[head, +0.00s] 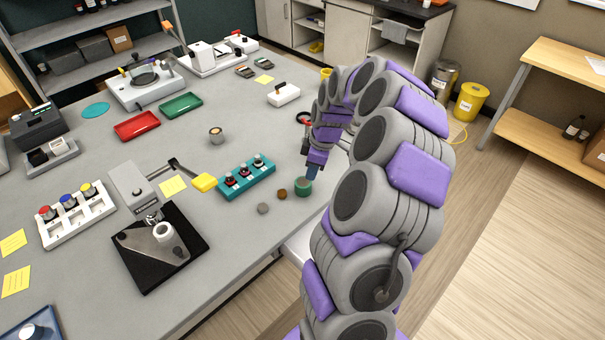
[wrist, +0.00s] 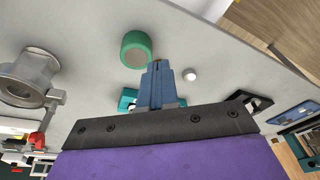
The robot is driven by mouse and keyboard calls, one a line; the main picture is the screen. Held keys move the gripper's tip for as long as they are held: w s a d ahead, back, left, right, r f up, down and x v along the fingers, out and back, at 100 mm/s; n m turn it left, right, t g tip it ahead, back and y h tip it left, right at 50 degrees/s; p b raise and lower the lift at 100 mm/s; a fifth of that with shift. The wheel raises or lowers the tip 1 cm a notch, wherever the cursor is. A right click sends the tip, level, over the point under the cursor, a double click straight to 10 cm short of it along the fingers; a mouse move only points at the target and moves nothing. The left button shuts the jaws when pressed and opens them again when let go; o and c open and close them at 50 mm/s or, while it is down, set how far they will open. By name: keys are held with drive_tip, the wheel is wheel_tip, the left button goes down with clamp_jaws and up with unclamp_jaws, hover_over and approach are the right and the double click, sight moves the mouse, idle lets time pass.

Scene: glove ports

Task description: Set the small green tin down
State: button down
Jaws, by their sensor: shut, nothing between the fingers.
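The small green tin (head: 303,187) sits on the grey table near its right edge, just below my gripper in the head view. It has a green side and a grey-brown round face, which shows in the wrist view (wrist: 136,48). My gripper (head: 312,174) has its blue fingers pointing down at the tin's upper right. In the wrist view the fingers (wrist: 157,68) are together and empty, with the tin just beyond and left of their tips. I cannot tell whether the tips touch it.
A brown disc (head: 282,194) and a grey disc (head: 263,208) lie left of the tin. A teal block with several knobs (head: 246,177) stands behind them. The table's edge drops off close on the right.

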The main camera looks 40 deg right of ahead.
sight(299, 180)
drive_tip(key=shift+h, duration=0.4)
drive_tip(key=s+d+f, duration=0.1)
drive_tip(key=d+f, duration=0.1)
drive_tip(key=s+d+f, duration=0.1)
drive_tip(key=d, duration=0.2)
drive_tip(key=d+f, duration=0.2)
drive_tip(key=shift+s+d+f, duration=0.3)
drive_tip(key=shift+s, duration=0.1)
drive_tip(key=shift+w+d+f, duration=0.1)
drive_tip(key=w+a, duration=0.2)
drive_tip(key=w, duration=0.1)
drive_tip(key=w+a+b, duration=0.1)
drive_tip(key=w+a, duration=0.2)
drive_tip(key=w+a+b, duration=0.1)
drive_tip(key=w+a, duration=0.1)
drive_tip(key=w, duration=0.1)
drive_tip(key=shift+a, duration=0.15)
drive_tip(key=shift+f+b, duration=0.4)
drive_tip(key=shift+f, duration=0.15)
drive_tip(key=shift+s+f, duration=0.15)
